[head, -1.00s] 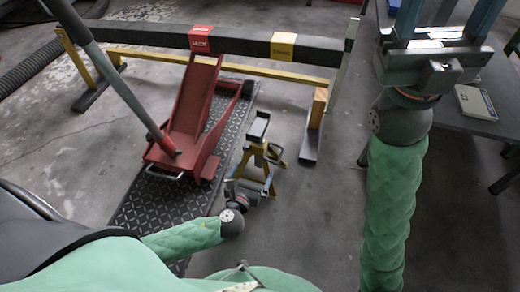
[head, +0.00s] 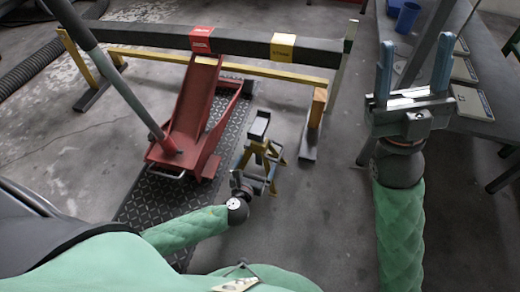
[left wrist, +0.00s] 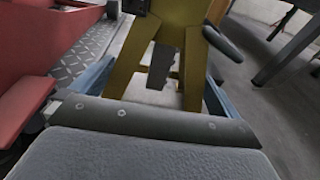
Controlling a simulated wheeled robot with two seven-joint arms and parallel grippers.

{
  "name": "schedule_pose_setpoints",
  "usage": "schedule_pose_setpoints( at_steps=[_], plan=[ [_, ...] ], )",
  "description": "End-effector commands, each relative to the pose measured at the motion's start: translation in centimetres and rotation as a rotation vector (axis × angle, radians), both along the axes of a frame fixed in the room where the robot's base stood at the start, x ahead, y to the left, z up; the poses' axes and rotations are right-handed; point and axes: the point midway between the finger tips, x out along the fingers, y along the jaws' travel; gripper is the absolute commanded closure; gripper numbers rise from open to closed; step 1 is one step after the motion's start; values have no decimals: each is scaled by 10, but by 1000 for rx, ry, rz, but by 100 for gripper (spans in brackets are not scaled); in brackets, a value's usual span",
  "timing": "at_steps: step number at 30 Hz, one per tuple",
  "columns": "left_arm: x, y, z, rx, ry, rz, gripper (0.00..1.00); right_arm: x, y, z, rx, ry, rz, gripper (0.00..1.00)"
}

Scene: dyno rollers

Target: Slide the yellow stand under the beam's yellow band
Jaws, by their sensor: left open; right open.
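The yellow stand (head: 272,152) stands upright on the floor, in front of the dark beam (head: 240,46) and to the right of the red jack. The beam's yellow band (head: 283,46) is farther back and slightly right of the stand. My left gripper (head: 256,181) is low at the stand's near side. In the left wrist view, the stand's yellow legs (left wrist: 195,70) lie between the spread blue fingers of my left gripper (left wrist: 155,88); contact cannot be made out. My right gripper (head: 413,72) is open, empty and raised at the right.
The red jack (head: 190,125) stands on a dark tread plate (head: 140,205) under the beam's red band (head: 200,40). A dark table (head: 480,105) is at right. Floor between stand and beam looks clear.

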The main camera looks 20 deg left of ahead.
Motion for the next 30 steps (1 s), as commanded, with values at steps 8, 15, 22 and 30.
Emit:
schedule_pose_setpoints(
  at_steps=[8,15,22,30],
  plan=[
    [1,2,-3,2,2,2,16,0,0,1,4,-2,-1,43],
    [1,2,-3,2,3,3,55,0,-1,3,7,-6,-1,43],
    [11,2,-2,4,3,4,55,0,-1,10,7,-6,-1,43],
    [28,3,-2,5,3,3,55,0,0,17,6,-6,0,43]
  ],
)
